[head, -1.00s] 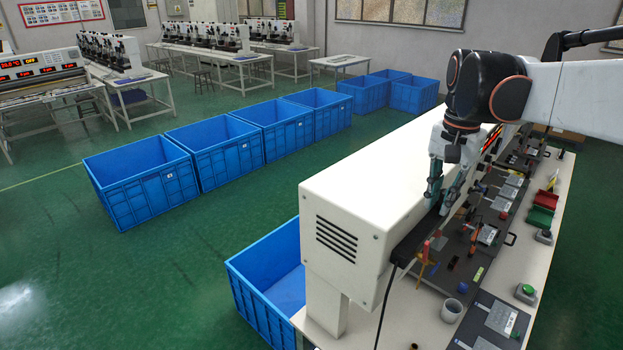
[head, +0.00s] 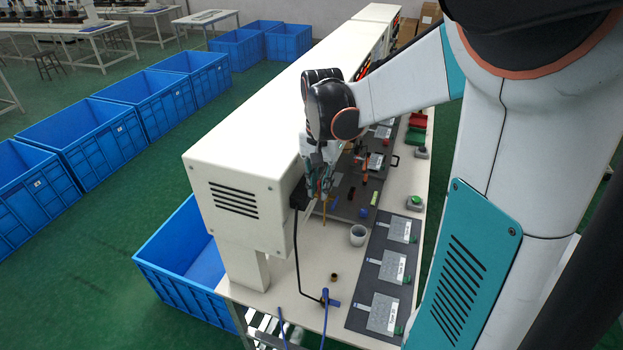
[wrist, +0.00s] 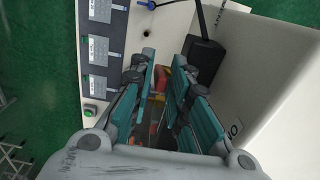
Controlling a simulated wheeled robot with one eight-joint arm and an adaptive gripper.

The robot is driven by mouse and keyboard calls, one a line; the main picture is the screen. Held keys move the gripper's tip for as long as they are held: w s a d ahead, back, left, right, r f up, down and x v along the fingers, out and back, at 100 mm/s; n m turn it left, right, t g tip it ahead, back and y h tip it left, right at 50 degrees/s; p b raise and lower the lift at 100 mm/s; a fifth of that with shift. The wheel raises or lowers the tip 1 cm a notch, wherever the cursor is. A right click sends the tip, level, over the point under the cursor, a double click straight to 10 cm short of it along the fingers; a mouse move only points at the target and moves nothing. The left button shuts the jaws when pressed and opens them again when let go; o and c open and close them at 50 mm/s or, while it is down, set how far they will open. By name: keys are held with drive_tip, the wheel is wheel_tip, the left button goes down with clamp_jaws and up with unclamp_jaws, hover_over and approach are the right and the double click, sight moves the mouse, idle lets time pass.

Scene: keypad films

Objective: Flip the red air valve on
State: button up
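My gripper (head: 321,184) points down beside the white machine housing (head: 225,195), over the near end of the workbench. In the wrist view its teal fingers (wrist: 164,85) are apart, with a gap between them. A small red part (wrist: 163,77) shows in that gap and is partly hidden by the fingers. I cannot tell if it is the red air valve, its handle position, or whether a finger touches it. A black box (wrist: 203,60) on the housing is close to the right finger. A blue-handled fitting (head: 327,299) stands at the bench's near end.
A black hose (head: 296,262) runs down from the housing. Blue crates (head: 168,262) stand on the green floor at left.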

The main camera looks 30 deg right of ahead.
drive_tip(key=shift+f, duration=0.2)
clamp_jaws()
drive_tip(key=shift+w+d+f+g+y+b, duration=0.15)
drive_tip(key=shift+d+g+y+b, duration=0.15)
drive_tip(key=shift+y+b, duration=0.15)
drive_tip(key=shift+w+d+r+g+y+b, duration=0.1)
drive_tip(key=shift+d+g+y+b, duration=0.05)
drive_tip(key=shift+g+y+b, duration=0.3)
drive_tip(key=shift+w+g+y+b, duration=0.1)
drive_tip(key=shift+g+y+b, duration=0.15)
drive_tip(key=shift+y+b, duration=0.15)
